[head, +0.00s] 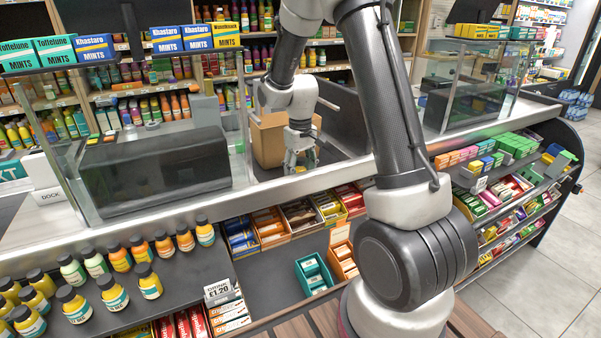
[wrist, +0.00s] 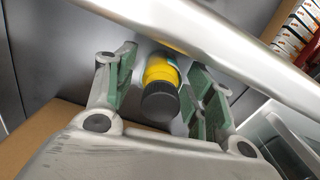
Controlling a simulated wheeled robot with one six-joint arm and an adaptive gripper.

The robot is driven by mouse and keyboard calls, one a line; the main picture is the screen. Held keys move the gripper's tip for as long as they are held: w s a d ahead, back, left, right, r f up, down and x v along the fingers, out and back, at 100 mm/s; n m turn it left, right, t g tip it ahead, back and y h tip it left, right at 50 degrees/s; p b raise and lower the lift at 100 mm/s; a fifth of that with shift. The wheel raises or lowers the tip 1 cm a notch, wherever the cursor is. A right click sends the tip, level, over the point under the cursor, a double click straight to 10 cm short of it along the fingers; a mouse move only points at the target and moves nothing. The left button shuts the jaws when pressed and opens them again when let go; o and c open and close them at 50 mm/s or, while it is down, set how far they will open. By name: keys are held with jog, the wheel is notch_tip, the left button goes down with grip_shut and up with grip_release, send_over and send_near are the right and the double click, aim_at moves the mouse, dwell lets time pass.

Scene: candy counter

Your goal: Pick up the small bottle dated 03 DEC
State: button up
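A small yellow bottle with a black cap (wrist: 161,76) is in the wrist view, its cap towards the camera. A bit of teal label shows on its far part, but no date can be read. My gripper (wrist: 163,88) is open, with one green-padded finger on each side of the bottle. Narrow gaps seem to show between pads and bottle. In the head view my gripper (head: 301,158) points down over the counter, beside a cardboard box. Several more small black-capped bottles (head: 150,281) stand on the front shelf at left; their dates are too small to read.
The cardboard box (head: 268,142) stands close behind my gripper. A glass screen (head: 236,150) is to its left and another to the right. The silver counter edge (head: 270,190) runs in front, with candy boxes (head: 300,213) below it.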

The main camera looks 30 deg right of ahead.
jog(key=c, duration=0.7)
